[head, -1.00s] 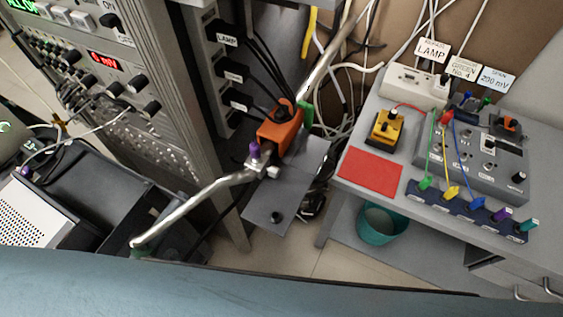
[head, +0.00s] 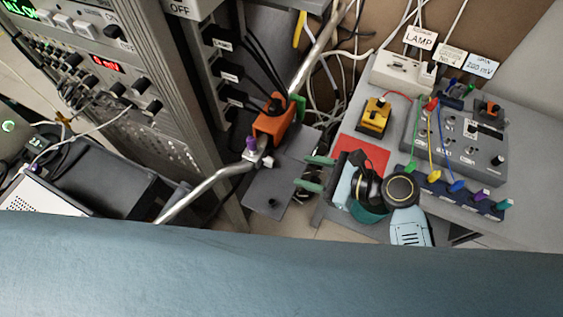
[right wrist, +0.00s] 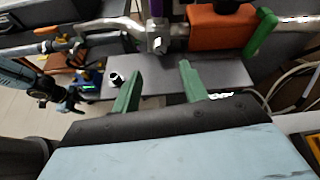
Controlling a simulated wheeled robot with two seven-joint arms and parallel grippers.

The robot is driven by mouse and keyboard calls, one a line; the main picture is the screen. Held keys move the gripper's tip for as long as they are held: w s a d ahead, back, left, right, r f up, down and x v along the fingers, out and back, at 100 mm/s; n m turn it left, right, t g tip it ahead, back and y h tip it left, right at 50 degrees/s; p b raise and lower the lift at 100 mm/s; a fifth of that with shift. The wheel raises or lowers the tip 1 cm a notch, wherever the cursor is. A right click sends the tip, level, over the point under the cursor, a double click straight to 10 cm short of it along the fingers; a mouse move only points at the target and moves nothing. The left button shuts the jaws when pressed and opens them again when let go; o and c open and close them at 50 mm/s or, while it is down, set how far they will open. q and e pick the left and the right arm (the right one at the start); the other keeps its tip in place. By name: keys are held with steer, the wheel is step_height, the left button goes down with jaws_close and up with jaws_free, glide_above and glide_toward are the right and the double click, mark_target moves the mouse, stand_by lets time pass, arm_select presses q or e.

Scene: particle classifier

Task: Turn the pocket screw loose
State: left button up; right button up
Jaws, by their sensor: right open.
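An orange block (head: 270,127) sits on the slanted metal tube, with a green knob (head: 299,107) at its far end. A purple knob (head: 251,143) stands on a metal fitting on the tube at its near end. A dark knobbed screw (head: 273,202) is on the grey plate under the tube; it also shows in the right wrist view (right wrist: 117,78). No label tells which is the pocket screw. My right gripper (head: 301,170) is open and empty, right of the plate, green fingers pointing toward it. In the right wrist view, the plate lies beyond the fingertips (right wrist: 160,68). My left gripper is not seen.
A grey bench at right carries a red mat (head: 372,148), a yellow box (head: 375,113), a grey control box (head: 450,145) and coloured plugs with cables. Instrument racks (head: 130,90) stand at left. Loose cables hang behind the tube.

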mark_target(273, 163)
steer(key=x, duration=0.8)
steer(key=shift+w+b, duration=0.1)
steer(key=shift+b, duration=0.2)
steer(key=shift+c, duration=0.2)
jaws_close()
